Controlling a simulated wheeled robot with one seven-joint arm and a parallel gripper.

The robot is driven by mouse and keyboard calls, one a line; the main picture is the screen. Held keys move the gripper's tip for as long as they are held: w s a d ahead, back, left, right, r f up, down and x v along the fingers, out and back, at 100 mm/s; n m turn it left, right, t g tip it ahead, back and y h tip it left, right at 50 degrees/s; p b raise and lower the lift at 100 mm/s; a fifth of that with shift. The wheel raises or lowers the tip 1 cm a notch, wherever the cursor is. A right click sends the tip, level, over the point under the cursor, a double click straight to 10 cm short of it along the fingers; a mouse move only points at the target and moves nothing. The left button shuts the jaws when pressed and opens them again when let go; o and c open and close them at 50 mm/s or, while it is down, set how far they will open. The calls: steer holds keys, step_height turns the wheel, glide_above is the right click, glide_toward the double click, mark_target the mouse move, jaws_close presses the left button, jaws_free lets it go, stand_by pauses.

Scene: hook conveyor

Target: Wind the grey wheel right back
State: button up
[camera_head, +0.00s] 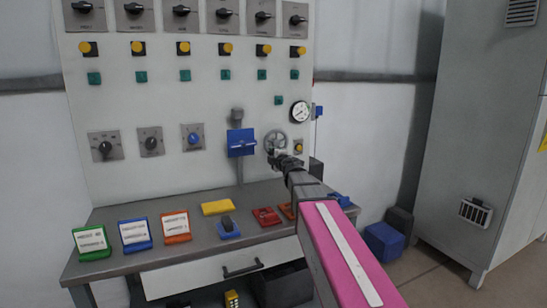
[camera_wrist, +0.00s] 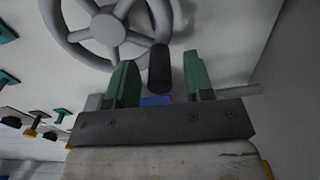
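The grey wheel (camera_head: 276,139) is mounted on the panel's right side, with spokes and a round hub. In the wrist view the wheel (camera_wrist: 108,28) fills the upper left, cut off by the top edge. Its dark cylindrical handle (camera_wrist: 159,70) sticks out from the rim. My gripper (camera_wrist: 158,62) is open, its two green fingers standing apart on either side of the handle, with a gap on both sides. Whether the handle lies fully between the fingers in depth I cannot tell. In the head view my gripper (camera_head: 280,153) is just below the wheel and partly covers its lower rim.
A blue box (camera_head: 241,142) is left of the wheel and a round gauge (camera_head: 300,112) is above right. The panel carries several knobs and buttons. Coloured blocks and label stands lie on the bench (camera_head: 190,252) below. A tall grey cabinet (camera_head: 480,130) stands at right.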

steer(key=v, duration=1)
steer(key=shift+s+d, duration=0.15)
steer(key=shift+s, duration=0.25)
steer(key=shift+r, duration=0.1)
